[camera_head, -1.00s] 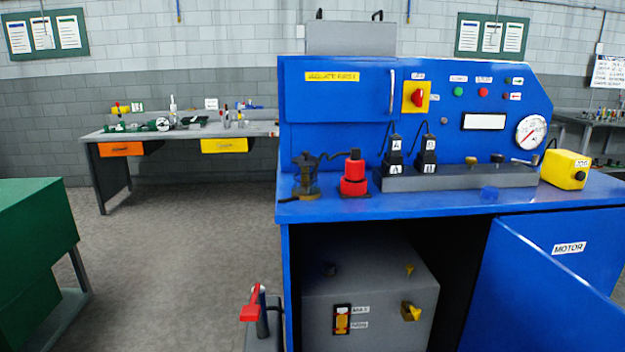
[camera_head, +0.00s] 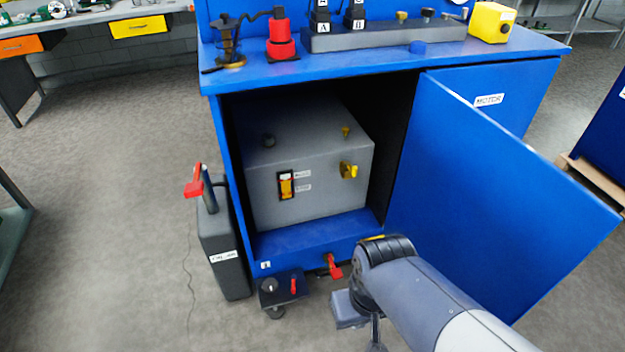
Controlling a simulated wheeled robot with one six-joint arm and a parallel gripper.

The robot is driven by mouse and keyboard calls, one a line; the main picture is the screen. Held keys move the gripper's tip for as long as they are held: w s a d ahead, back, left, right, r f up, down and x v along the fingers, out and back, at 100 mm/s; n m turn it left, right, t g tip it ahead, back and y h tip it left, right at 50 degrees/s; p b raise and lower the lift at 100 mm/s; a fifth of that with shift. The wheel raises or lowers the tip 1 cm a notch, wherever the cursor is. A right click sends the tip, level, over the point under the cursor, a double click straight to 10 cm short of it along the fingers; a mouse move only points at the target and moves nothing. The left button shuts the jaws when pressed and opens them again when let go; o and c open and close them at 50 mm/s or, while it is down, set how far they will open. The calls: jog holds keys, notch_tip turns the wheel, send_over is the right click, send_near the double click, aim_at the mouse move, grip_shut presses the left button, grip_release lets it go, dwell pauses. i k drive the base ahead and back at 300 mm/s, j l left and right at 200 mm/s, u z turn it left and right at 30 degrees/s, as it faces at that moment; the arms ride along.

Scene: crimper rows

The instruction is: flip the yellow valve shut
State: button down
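A yellow valve handle (camera_head: 349,170) sits on the right part of the front face of a grey tank (camera_head: 262,185). The tank stands inside the open blue cabinet. The handle is small in the picture, and I cannot tell its exact turn. A smaller yellow fitting (camera_head: 346,131) stands on top of the tank. My arm comes in from the lower right, with a dark joint in front of the cabinet's lower edge, below and right of the yellow handle. My gripper's fingers cannot be made out, and nothing of mine touches the handle.
The blue door (camera_head: 490,190) stands open on the right. A grey canister (camera_head: 222,250) and a red lever (camera_head: 194,187) are at the cabinet's left. A small red valve (camera_head: 334,267) and a dark box with a red switch (camera_head: 283,289) sit low in front. Floor at left is clear.

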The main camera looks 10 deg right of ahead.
aim_at(354, 169)
jog(key=i+l+z, duration=0.1)
jog(key=z, duration=0.4)
jog(key=i+z, duration=0.25)
jog(key=z, duration=0.2)
